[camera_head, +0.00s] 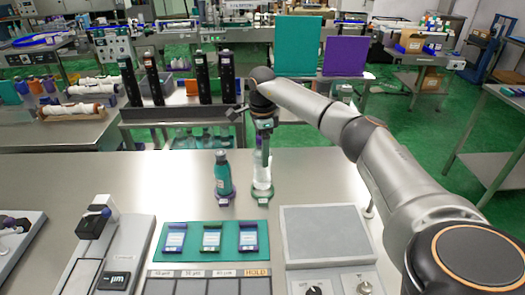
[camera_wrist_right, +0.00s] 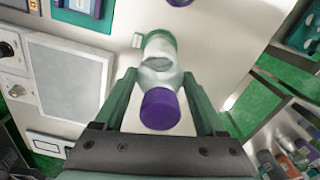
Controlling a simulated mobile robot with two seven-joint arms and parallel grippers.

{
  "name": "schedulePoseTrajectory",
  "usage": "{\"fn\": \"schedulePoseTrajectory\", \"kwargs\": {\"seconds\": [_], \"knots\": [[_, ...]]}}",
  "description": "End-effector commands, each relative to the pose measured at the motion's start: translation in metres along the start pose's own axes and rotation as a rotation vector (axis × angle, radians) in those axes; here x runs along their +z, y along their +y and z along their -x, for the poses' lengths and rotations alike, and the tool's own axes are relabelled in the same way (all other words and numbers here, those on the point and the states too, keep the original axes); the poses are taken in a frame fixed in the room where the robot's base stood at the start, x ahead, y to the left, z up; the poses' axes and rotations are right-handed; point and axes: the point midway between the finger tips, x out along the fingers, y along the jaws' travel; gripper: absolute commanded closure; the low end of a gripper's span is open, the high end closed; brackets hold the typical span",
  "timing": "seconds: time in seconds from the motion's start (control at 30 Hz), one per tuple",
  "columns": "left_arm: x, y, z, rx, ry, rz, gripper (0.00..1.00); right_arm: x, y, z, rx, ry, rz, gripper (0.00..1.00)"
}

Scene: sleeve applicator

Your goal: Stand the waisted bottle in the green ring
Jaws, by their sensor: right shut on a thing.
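The waisted bottle (camera_head: 262,176) is clear with a purple cap, which shows in the right wrist view (camera_wrist_right: 161,108). It is upright on the table's far half. My right gripper (camera_head: 264,152) comes down from above and is shut on its upper part, with a green finger on each side. The green ring (camera_head: 262,193) is at the bottle's foot and also shows around its lower end in the right wrist view (camera_wrist_right: 160,36). I cannot tell whether the base rests fully inside it. My left gripper is not in view.
A green tray (camera_head: 190,254) with three labelled items lies in front, next to a grey panel (camera_head: 325,235). The table's left middle is clear.

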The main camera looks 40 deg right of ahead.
Motion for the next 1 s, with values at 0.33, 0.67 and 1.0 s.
{"fn": "schedulePoseTrajectory", "kwargs": {"seconds": [0.33,0.67,1.0], "knots": [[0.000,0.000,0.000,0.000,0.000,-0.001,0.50,0.000,0.000,0.001,-0.001,-0.001,0.000,1.00],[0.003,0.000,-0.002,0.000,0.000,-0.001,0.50,0.000,0.000,-0.008,-0.001,-0.001,0.000,1.00],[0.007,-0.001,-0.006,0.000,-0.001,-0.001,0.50,0.000,0.000,-0.022,0.000,-0.001,0.000,1.00]]}}
